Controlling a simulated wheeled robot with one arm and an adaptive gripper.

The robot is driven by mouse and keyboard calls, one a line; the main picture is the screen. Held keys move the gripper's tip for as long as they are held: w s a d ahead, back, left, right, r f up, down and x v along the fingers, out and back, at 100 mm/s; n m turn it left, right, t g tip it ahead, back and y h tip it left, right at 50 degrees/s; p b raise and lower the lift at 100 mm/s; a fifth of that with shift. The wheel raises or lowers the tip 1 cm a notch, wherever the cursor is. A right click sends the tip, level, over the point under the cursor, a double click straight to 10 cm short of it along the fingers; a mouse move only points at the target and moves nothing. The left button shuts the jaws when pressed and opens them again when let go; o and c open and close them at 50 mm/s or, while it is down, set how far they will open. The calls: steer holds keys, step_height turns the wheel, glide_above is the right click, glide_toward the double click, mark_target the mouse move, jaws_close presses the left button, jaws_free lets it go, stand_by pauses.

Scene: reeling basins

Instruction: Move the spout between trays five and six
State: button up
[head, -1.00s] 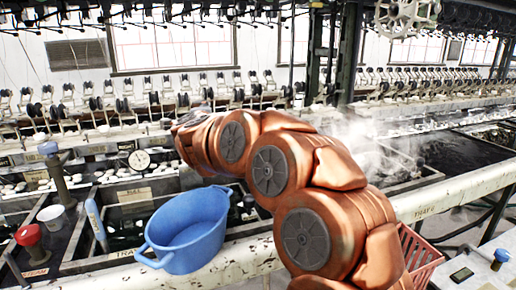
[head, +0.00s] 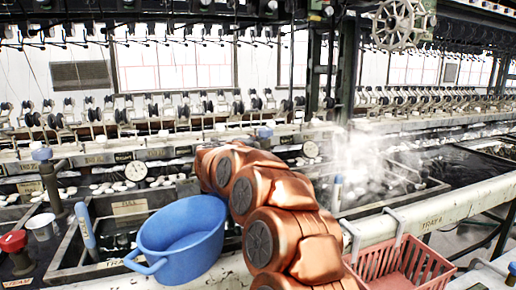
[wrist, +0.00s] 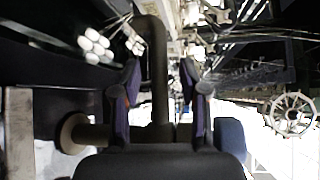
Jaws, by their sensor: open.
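In the wrist view a dark bent pipe, seemingly the spout (wrist: 157,58), runs up between the two fingers of my gripper (wrist: 160,78). A tan round collar (wrist: 74,132) sits at the pipe's lower left end. The fingers are apart, one on each side of the pipe; I cannot tell whether either touches it. In the head view my copper arm reaches over the basin front and hides the spout and gripper. Tray labels show along the basins, one (head: 433,221) on the right front rail; most are too small to read.
A red basket (head: 400,262) hangs on the rail at the right. Blue-capped posts (head: 41,154) and (head: 337,182) and a red knob (head: 13,240) rise near the basins. Steam drifts behind my arm.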

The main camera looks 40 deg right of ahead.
steer(key=shift+x, duration=1.05)
jaws_close()
